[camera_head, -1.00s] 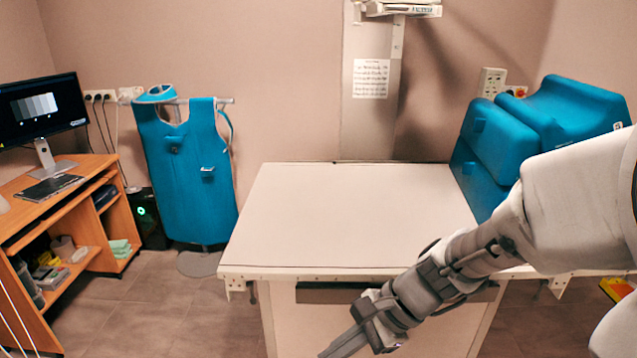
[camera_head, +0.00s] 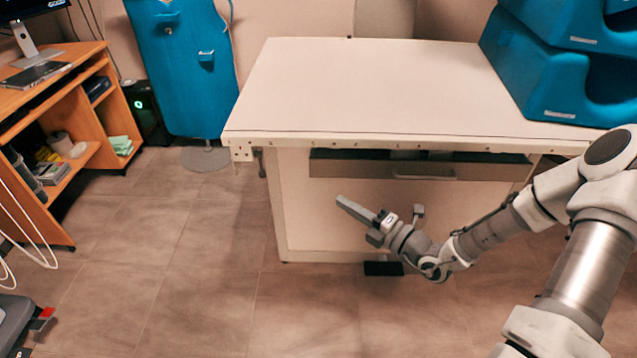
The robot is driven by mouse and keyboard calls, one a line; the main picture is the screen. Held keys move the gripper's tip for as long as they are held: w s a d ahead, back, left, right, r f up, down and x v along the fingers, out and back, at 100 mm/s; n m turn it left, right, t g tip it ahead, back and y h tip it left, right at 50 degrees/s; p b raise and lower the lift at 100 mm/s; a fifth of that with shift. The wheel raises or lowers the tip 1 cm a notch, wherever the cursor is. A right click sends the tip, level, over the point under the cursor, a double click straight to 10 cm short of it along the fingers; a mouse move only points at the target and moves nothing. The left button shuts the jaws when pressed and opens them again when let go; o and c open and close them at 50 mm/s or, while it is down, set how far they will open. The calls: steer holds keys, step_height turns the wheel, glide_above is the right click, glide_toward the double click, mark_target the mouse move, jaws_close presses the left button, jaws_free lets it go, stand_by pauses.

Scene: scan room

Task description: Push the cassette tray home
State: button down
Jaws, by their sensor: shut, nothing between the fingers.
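The cassette tray (camera_head: 425,171) shows as a dark, wide front under the table's top edge, with a pale handle strip near its middle. How far it stands out from the table cannot be told from this angle. My gripper (camera_head: 342,202) is shut and empty, its fingers pointing left and slightly up. In the picture it lies below and left of the tray's handle, in front of the table's pale base panel. I see no contact between it and the tray.
The table (camera_head: 385,95) has a bare white top, with blue foam supports (camera_head: 565,85) at its right. A black pedal (camera_head: 383,268) sits at the base. A wooden desk (camera_head: 85,130) and a blue apron (camera_head: 182,65) stand left. The floor (camera_head: 200,260) in front is largely clear.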

steer(key=w+f+m+t, duration=0.1)
steer(key=f+m, duration=0.1)
steer(key=b, duration=0.5)
glide_toward(311, 167)
steer(key=w+a, duration=0.2)
steer(key=a, duration=0.3)
steer(key=shift+w+d+r+h, duration=0.1)
steer(key=shift+w+h, duration=0.05)
steer(key=shift+w, duration=0.3)
steer(key=shift+w+d+r+h, duration=0.1)
steer(key=shift+w+h, duration=0.05)
steer(key=shift+w, duration=0.3)
steer(key=shift+w, duration=0.15)
